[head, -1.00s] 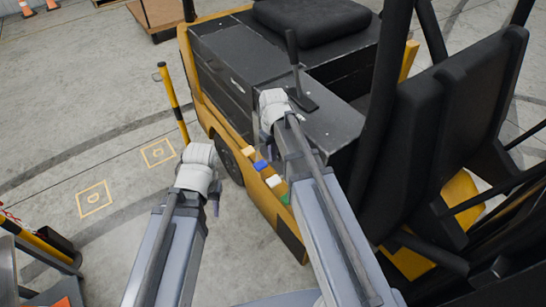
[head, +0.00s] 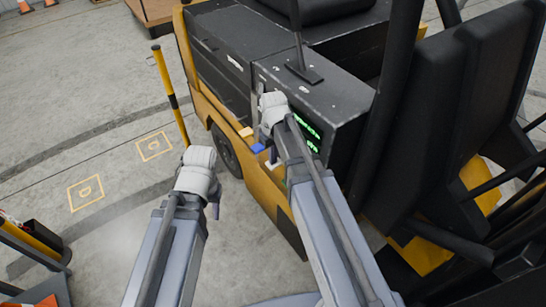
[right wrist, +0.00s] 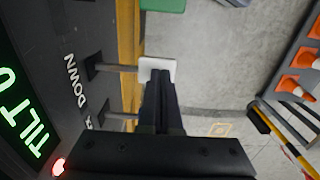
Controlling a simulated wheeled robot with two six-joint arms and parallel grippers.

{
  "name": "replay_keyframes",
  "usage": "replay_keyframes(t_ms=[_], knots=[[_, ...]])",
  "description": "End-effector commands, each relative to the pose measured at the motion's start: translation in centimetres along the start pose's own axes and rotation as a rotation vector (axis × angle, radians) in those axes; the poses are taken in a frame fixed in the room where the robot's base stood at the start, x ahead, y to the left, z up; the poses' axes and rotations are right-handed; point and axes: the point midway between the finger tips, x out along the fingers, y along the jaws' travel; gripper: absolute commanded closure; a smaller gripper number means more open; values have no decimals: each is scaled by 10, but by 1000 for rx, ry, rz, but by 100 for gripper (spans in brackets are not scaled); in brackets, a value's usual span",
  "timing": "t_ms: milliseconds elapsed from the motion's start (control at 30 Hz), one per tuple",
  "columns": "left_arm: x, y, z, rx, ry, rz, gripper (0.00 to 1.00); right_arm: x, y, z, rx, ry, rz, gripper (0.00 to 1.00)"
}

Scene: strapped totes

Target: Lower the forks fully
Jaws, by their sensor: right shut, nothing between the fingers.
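The yellow and black truck (head: 225,105) has a row of side levers with coloured knobs. A cream knob (head: 246,132), a blue knob (head: 258,148) and a white knob (head: 271,166) show in the head view. In the right wrist view the white knob (right wrist: 157,68) is just beyond my right gripper's fingertips (right wrist: 158,85); I cannot tell if they touch. That gripper is shut and empty, and mostly hidden by its arm in the head view. The label DOWN (right wrist: 74,80) is beside the levers. My left gripper (head: 214,208) hangs over bare floor. I cannot make out the forks.
A lit green display (right wrist: 20,110) reads TILT. A green knob (right wrist: 162,5) is at the wrist view's top edge. Black mast parts (head: 440,130) crowd the right. Floor at left is mostly clear.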

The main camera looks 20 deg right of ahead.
Motion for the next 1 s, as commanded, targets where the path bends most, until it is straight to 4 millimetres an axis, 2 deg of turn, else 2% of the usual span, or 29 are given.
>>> replay_keyframes(t_ms=[333,600,700,1000], knots=[[2,0,0,0,0,0,60,2,-1,0,-1,0,5,100],[34,3,-2,0,0,0,60,30,-9,1,-5,0,210,100],[43,4,-2,0,0,0,60,38,-8,0,0,0,220,100],[48,5,-3,0,0,0,60,43,-8,0,1,-1,216,100]])
